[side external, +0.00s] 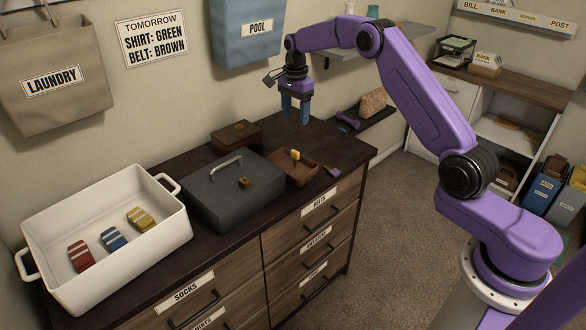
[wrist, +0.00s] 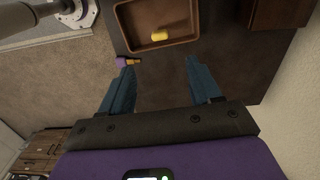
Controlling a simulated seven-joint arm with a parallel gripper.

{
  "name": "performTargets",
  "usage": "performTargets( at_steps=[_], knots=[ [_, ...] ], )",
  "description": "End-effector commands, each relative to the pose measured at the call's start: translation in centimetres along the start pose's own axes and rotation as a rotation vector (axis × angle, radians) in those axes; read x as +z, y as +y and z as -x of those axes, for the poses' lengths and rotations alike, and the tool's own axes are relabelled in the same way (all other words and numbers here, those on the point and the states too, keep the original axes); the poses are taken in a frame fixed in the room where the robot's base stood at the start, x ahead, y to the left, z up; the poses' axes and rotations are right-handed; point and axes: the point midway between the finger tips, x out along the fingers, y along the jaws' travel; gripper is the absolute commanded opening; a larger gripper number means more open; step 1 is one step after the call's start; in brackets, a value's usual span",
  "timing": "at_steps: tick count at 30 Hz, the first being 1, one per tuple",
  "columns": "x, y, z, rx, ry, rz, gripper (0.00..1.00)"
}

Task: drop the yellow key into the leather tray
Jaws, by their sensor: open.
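The brown leather tray (side external: 312,178) sits on the dark dresser top, right of the grey box; it also shows at the top of the wrist view (wrist: 198,24). A yellow-headed piece that looks like the yellow key (side external: 295,154) is inside the tray, seemingly upright on a thin stem. In the wrist view its yellow head (wrist: 159,35) shows within the tray walls. My gripper (side external: 296,114) is above the dresser, behind and clear of the tray. Its blue fingers (wrist: 157,62) are apart, with nothing between them.
A purple key-like piece (side external: 332,171) lies just right of the tray. A grey lidded box (side external: 220,185) with a handle stands left of it, a small brown box (side external: 236,134) behind. A white bin (side external: 150,250) holds coloured rolls. The dresser's back right is clear.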

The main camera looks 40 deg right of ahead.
Motion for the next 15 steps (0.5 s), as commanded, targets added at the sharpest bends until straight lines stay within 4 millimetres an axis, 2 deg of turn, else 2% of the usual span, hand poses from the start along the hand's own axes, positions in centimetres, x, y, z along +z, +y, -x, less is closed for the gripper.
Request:
performTargets(
  at_steps=[3,7,15],
  knots=[
    [0.0,-0.1,2.6,-0.004,0.001,0.000,0.63],
    [0.0,0.0,4.8,-0.004,0.001,0.000,0.63],
    [0.0,0.0,7.2,0.001,0.000,0.000,0.63]
  ],
)
